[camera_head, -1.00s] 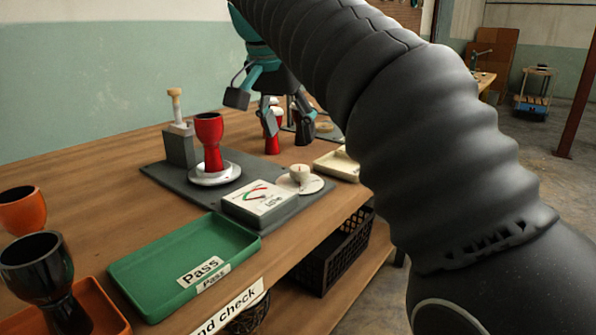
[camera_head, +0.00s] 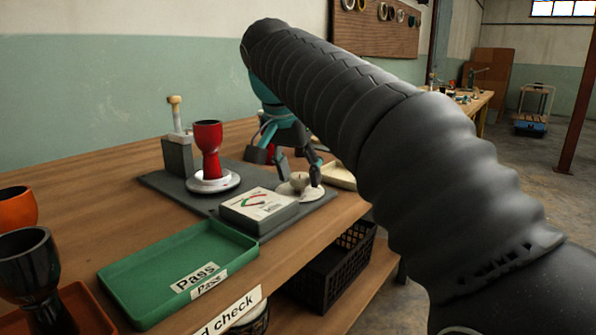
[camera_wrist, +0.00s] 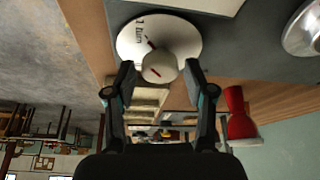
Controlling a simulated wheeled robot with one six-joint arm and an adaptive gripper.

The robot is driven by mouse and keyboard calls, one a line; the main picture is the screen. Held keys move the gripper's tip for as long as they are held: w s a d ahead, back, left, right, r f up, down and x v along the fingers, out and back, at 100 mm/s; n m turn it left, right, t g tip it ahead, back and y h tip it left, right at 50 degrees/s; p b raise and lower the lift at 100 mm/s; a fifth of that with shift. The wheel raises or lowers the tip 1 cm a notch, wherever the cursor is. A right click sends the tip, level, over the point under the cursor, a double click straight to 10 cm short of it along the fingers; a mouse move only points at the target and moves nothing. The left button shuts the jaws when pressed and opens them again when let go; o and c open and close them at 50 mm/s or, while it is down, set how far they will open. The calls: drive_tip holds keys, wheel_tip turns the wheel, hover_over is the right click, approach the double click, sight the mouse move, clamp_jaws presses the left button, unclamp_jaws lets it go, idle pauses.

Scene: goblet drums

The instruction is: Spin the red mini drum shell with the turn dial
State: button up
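The red mini drum shell (camera_head: 208,150) stands upright on a round light turntable (camera_head: 213,182) on the dark grey base plate. The turn dial (camera_head: 300,187), a pale disc with a knob, is at the plate's right end. In the wrist view, the dial (camera_wrist: 133,42) has the mark "1 turn" and a raised round knob (camera_wrist: 159,66). My gripper (camera_head: 300,182) is low over the dial. In the wrist view my gripper (camera_wrist: 158,72) is open, with a fingertip on each side of the knob and gaps visible. Whether it touches the disc is unclear.
A meter box (camera_head: 259,210) stands just left of the dial. A green Pass tray (camera_head: 180,270) lies in front. Black (camera_head: 30,275) and orange (camera_head: 17,209) drums are at left. Another red drum (camera_wrist: 238,112) is near my gripper in the wrist view.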

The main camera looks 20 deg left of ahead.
drive_tip(key=c, duration=0.7)
drive_tip(key=shift+n, duration=0.4)
drive_tip(key=n+y+p, duration=0.1)
drive_tip(key=n, duration=0.1)
drive_tip(key=shift+d+r+n+p, duration=0.1)
drive_tip(key=shift+d+n+p, duration=0.05)
drive_tip(key=shift+n+p, duration=0.25)
drive_tip(key=n+y+p, duration=0.2)
drive_tip(key=n, duration=0.2)
drive_tip(key=shift+d, duration=0.1)
drive_tip(key=n+g+y+p, duration=0.1)
drive_tip(key=n+p, duration=0.1)
drive_tip(key=n, duration=0.1)
drive_tip(key=n+g+p, duration=0.1)
drive_tip(key=n+p, duration=0.1)
drive_tip(key=n, duration=0.1)
drive_tip(key=shift+w+n+y, duration=0.2)
drive_tip(key=shift+n+y, duration=0.2)
drive_tip(key=n+g+p, duration=0.1)
drive_tip(key=n+g, duration=0.1)
drive_tip(key=n, duration=0.3)
drive_tip(key=shift+w+p, duration=0.1)
drive_tip(key=shift+p, duration=0.3)
drive_tip(key=shift+n+y, duration=0.3)
drive_tip(key=shift+n, duration=0.1)
